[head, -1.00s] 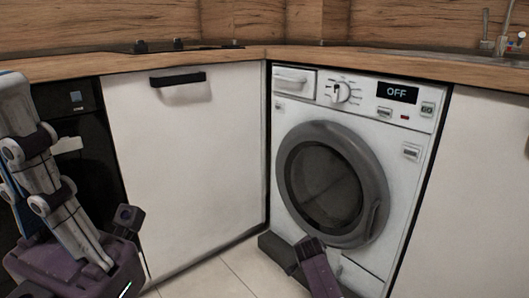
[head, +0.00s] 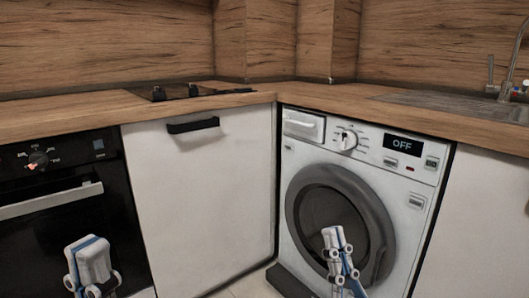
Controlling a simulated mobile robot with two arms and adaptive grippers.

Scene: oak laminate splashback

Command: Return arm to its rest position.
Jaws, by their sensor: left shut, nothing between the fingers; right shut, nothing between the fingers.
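My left gripper (head: 88,250) shows at the lower left, in front of the black oven. It points up, and its white and blue fingers are together with nothing between them. My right gripper (head: 333,238) shows at the lower middle, in front of the washing machine's round door. It also points up, its fingers shut and empty. Most of both arms is out of view below the picture's lower edge.
The washing machine (head: 408,168) has its door shut and its display reads OFF. The oven (head: 40,215) and white cabinet (head: 205,185) are closed. The wooden worktop (head: 60,120) carries a hob (head: 185,91) and a sink (head: 470,103).

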